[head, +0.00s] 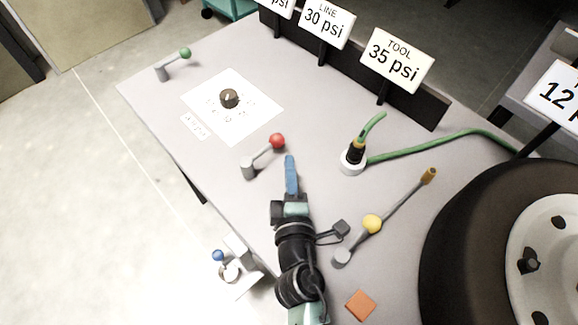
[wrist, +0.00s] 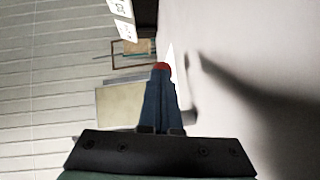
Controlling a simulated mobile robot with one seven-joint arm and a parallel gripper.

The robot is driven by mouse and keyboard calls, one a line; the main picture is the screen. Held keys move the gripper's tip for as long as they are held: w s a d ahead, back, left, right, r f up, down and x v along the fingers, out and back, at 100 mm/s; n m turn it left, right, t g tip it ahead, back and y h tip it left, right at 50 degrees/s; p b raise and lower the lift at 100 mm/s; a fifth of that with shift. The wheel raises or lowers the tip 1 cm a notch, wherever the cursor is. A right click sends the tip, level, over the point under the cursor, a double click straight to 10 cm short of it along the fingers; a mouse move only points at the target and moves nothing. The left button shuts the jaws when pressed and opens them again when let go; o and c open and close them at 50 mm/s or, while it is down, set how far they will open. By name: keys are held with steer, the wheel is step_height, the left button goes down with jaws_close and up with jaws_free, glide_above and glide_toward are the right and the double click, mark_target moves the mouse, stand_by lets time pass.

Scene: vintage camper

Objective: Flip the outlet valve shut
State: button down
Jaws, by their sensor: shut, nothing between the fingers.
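Several levers with coloured knobs stand on the grey bench; no label I can read names one as the outlet valve. The red-knobbed lever (head: 277,141) is closest to my gripper (head: 289,158). Its arm slants from a grey post at lower left up to the red ball. My gripper's blue fingers are shut and empty, just below and right of the red ball. In the wrist view the red ball (wrist: 162,66) shows just beyond the fingertips (wrist: 160,72); I cannot tell whether they touch. A green-knobbed lever (head: 186,53) is at far left, a yellow-knobbed one (head: 372,224) to the right.
A dark dial (head: 229,98) sits on a white plate. A green hose (head: 440,142) and its fitting (head: 353,160) stand to the right, with signs (head: 396,60) behind. A blue-knobbed valve (head: 218,255) is at lower left, an orange block (head: 361,305) and a tyre (head: 470,230) at right.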

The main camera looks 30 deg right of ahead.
steer(key=b+v, duration=0.1)
steer(key=v, duration=0.6)
steer(key=shift+s+f+b, duration=0.15)
steer(key=shift+s+b, duration=0.05)
steer(key=shift+b, duration=0.15)
steer(key=shift+s+a+r, duration=0.25)
steer(key=shift+s+a, duration=0.05)
steer(key=shift+s, duration=0.3)
